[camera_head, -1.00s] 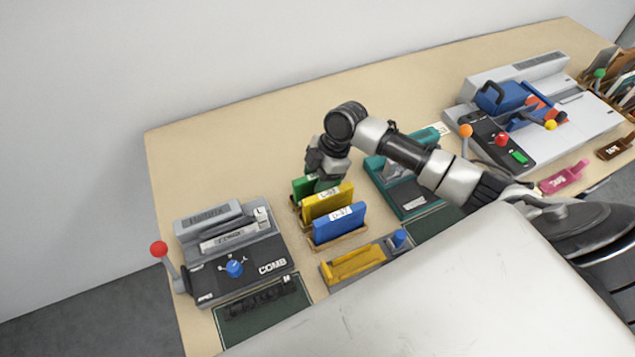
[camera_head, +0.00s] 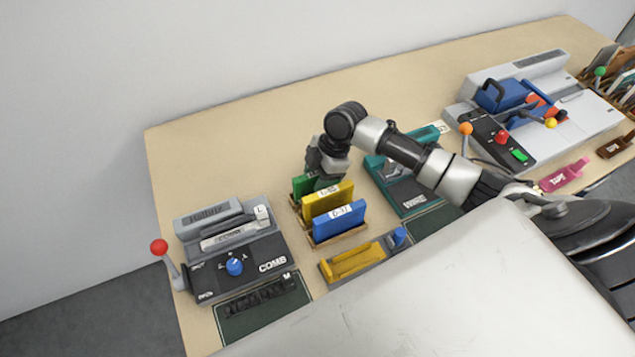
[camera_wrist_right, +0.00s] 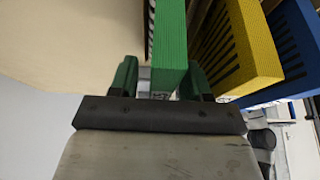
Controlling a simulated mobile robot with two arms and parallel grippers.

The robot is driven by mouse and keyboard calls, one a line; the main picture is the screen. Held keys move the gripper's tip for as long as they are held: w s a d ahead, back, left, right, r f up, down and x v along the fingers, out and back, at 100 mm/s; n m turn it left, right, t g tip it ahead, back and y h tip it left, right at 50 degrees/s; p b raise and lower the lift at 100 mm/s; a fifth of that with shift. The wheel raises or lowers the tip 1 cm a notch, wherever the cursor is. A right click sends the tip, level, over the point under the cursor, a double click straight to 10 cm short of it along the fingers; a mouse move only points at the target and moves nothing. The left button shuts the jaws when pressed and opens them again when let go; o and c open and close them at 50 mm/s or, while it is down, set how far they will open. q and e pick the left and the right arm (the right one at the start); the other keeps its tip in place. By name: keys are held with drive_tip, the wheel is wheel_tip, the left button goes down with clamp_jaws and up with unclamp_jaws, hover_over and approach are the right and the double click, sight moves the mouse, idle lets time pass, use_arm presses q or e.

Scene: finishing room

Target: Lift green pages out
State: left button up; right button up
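The green pages (camera_head: 303,186) stand upright at the back of a wooden rack (camera_head: 312,241), behind the yellow pages (camera_head: 328,203) and blue pages (camera_head: 339,223). My right gripper (camera_head: 322,180) is over the green pages and partly hides them. In the right wrist view the green pages (camera_wrist_right: 169,45) reach between the two fingers of my right gripper (camera_wrist_right: 160,78). The fingers are apart, with a gap between the left finger and the pages. The right finger is close beside them; I cannot tell if it touches. My left gripper is not in view.
A comb machine (camera_head: 240,258) with a red-knobbed lever stands left of the rack. A teal device (camera_head: 404,190) stands right of it, under my right arm. A yellow-topped tray (camera_head: 355,262) lies in front. The table behind the rack is clear.

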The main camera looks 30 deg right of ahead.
clamp_jaws()
drive_tip(key=shift+r, duration=0.15)
